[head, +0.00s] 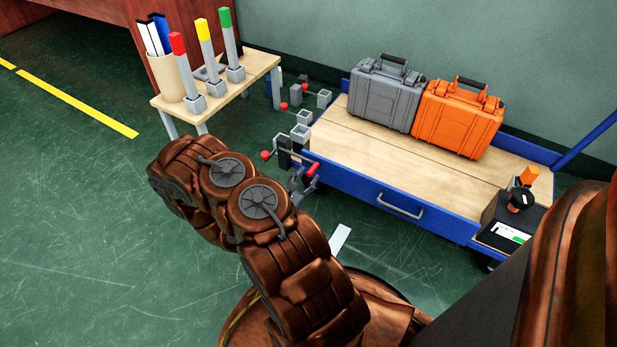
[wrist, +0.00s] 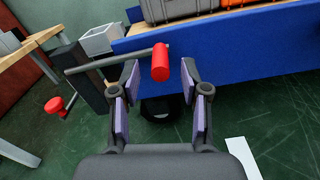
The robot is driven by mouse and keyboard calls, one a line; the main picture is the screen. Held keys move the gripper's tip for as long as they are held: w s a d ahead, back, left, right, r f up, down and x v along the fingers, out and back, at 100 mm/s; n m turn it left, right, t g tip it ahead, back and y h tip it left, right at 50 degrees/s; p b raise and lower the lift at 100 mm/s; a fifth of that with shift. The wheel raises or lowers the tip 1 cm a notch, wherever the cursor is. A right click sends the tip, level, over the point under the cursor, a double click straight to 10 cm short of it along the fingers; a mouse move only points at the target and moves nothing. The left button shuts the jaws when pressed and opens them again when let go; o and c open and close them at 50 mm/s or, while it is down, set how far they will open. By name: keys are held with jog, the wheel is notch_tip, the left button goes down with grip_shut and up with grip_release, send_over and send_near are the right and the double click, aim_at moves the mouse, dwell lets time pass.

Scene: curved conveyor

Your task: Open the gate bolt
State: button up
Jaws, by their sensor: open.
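In the wrist view, the bolt is a grey rod (wrist: 112,61) on a dark post, with a red cylindrical handle (wrist: 160,62) at its right end. A red knob (wrist: 54,105) sits lower left on another thin rod. My gripper (wrist: 160,83) is open, one finger on each side of the red handle. I cannot tell if a finger touches it. In the head view, my gripper (head: 304,180) is at the end of my brown arm, by the left end of the blue cart. A red handle (head: 313,169) shows there, and a red knob (head: 265,155) to its left.
The blue-edged cart (head: 362,193) carries a grey case (head: 385,95) and an orange case (head: 457,118). A small wooden table (head: 248,78) with red, yellow and green-topped posts stands at left. More red-knobbed rods (head: 284,106) stand between them. The floor at left is clear.

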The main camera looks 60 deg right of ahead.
jog(key=shift+d, duration=0.7)
jog(key=shift+c, duration=0.5)
grip_shut()
